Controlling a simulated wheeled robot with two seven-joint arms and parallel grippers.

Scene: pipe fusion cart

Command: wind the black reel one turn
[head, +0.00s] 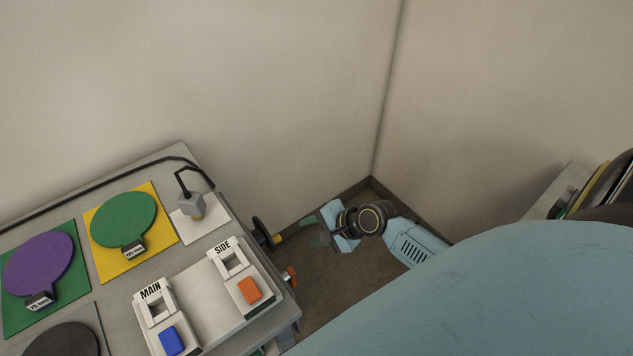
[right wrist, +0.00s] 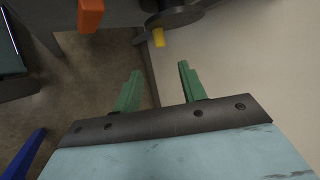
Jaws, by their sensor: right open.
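The black reel (head: 260,229) is mounted on the right side of the grey cart, seen nearly edge-on, with a small yellow handle (head: 277,239) sticking out. In the right wrist view the reel (right wrist: 176,16) is at the top, partly cut off, with the yellow handle (right wrist: 158,37) below it. My right gripper (head: 312,231) is open and empty, a little right of the handle, its green fingers pointing toward the cart. In the right wrist view the handle lies beyond the gap between the fingertips (right wrist: 159,72), apart from them. My left gripper is not in view.
The cart top (head: 118,290) carries colored discs, a grey plug-like tool (head: 190,205) and MAIN and SIDE switch units. An orange knob (head: 290,277) sticks out below the reel. Walls meet in a corner behind my right gripper. Another unit (head: 560,190) stands at right.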

